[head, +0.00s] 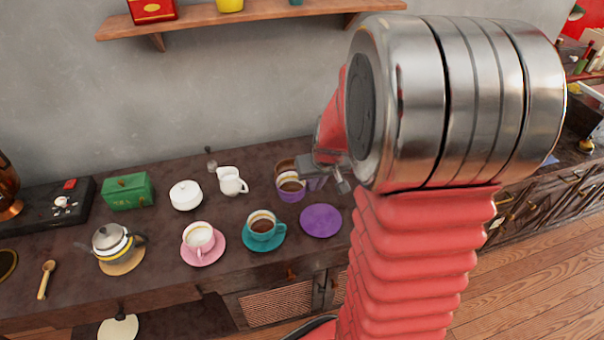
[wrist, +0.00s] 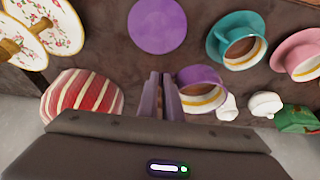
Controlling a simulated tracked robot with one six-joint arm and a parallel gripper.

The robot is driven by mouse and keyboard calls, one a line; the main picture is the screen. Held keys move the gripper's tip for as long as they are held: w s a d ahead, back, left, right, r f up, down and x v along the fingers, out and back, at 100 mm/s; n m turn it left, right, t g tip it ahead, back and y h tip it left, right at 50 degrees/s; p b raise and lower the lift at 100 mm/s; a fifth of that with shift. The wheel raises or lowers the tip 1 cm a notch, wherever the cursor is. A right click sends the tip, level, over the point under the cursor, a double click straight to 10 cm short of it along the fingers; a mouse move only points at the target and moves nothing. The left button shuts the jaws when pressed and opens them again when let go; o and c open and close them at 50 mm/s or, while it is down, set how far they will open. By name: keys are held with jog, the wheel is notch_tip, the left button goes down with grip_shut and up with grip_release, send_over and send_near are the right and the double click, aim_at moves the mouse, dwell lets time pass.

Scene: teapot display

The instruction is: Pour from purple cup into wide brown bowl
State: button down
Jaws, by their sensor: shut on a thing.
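The purple cup (head: 291,196) has a pale inside with a gold band and holds brown liquid. It looks about upright, in front of a brown bowl (head: 284,163) near the wall. The cup and my gripper hide part of that bowl. My gripper (head: 322,172) is at the cup's right side and shut on the cup, apparently at its handle. In the wrist view the fingers (wrist: 161,92) are close together with the purple cup (wrist: 203,75) just right of them. I cannot tell how high the cup is above the counter. The bowl is not clear in the wrist view.
An empty purple saucer (head: 320,221) lies in front of the cup. A teal cup (head: 262,232), a pink cup (head: 198,253), a white creamer (head: 231,181) and a white sugar pot (head: 186,195) stand to the left. A striped object (wrist: 82,94) and floral plates (wrist: 22,48) are left in the wrist view.

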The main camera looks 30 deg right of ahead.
jog(key=w+a+n, duration=0.1)
jog(key=w+a, duration=0.2)
jog(key=a, duration=0.4)
jog(key=w+a+n+y, duration=0.1)
jog(key=w+a, duration=0.3)
jog(key=a, duration=0.3)
jog(key=w+a+n, duration=0.1)
jog(key=w+a, duration=0.2)
jog(key=a, duration=0.4)
jog(key=shift+w+a+n, duration=0.25)
jog(key=shift+w+n, duration=0.05)
jog(key=shift+w, duration=0.05)
jog(key=shift+d+r, duration=0.1)
